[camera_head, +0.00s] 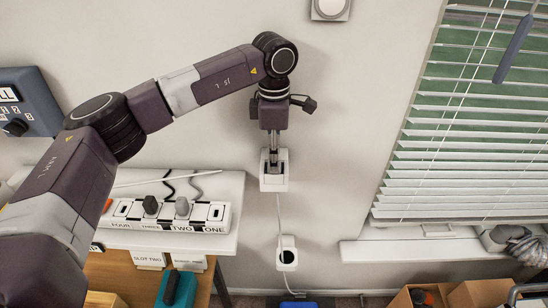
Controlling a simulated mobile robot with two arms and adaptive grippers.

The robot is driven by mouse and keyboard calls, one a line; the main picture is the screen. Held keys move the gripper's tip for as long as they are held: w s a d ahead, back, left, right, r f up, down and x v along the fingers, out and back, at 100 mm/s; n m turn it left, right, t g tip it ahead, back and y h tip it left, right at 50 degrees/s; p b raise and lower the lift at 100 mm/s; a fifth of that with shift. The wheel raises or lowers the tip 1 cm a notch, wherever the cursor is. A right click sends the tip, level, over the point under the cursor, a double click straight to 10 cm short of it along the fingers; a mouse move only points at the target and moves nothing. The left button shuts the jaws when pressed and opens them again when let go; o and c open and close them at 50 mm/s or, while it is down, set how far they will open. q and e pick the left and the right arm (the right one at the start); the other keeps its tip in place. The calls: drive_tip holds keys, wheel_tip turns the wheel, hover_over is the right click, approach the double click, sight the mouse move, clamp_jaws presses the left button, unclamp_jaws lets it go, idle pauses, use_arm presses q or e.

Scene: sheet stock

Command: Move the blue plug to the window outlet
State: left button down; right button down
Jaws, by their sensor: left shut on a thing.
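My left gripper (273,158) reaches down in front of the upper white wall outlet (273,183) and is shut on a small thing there. The fingers hide most of that thing, so I cannot tell its colour or whether it is seated in the outlet. A pale cord runs from this outlet down to a lower white wall outlet (287,254), which has a dark round socket. No clearly blue plug shows; a small blue thing (298,304) is cut off at the bottom edge. My right gripper is not in view.
A white shelf (222,240) at the left bears a labelled power strip (216,219) with dark and grey plugs. A window with blinds (470,130) and a sill (400,250) is at the right. Boxes (480,293) stand below it. The wall between outlet and window is clear.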

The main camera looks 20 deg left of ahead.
use_arm(q)
drive_tip(key=shift+s+f, duration=0.15)
drive_tip(key=shift+f, duration=0.1)
drive_tip(key=c, duration=1.7)
unclamp_jaws()
drive_tip(key=o, duration=0.7)
drive_tip(key=shift+r, duration=0.1)
drive_tip(key=shift+c, duration=0.2)
drive_tip(key=shift+r, duration=0.15)
drive_tip(key=shift+r+p, duration=2.05)
drive_tip(key=shift+r, duration=1.35)
drive_tip(key=shift+f, duration=0.1)
